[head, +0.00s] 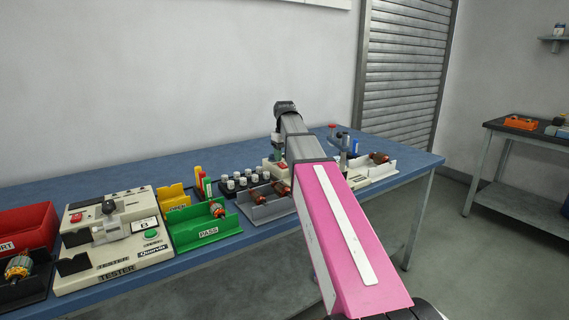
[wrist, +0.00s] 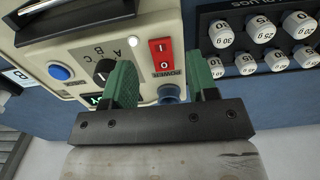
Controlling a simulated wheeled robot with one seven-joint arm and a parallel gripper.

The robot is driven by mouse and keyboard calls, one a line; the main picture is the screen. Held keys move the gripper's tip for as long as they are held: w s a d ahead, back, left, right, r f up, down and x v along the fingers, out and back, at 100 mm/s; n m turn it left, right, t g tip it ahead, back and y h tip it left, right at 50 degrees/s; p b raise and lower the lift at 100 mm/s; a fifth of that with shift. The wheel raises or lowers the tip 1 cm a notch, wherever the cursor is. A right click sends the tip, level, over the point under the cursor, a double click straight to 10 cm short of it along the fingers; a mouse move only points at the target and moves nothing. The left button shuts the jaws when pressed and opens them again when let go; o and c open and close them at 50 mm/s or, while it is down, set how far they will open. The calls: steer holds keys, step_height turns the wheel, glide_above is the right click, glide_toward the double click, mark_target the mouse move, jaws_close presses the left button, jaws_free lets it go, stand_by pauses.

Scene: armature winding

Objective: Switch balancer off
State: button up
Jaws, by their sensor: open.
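My gripper (wrist: 162,68) has green fingers spread apart over the panel. The switch shows between the fingers, with nothing held. The left finger partly covers a black knob marked A, B, C (wrist: 104,68). I cannot tell whether the fingers touch the panel or which way the switch is tipped. In the head view my arm hides much of the balancer (head: 268,166), and my gripper (head: 277,150) is low over it.
A black rack of white weights (wrist: 262,42) stands close to the balancer. A blue button (wrist: 60,72) and a pale lamp (wrist: 132,42) are on the panel. The tester (head: 112,240), green PASS tray (head: 207,236) and red bin (head: 28,222) stand left on the blue bench.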

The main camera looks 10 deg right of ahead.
mark_target(285, 166)
steer(key=shift+f, duration=1.65)
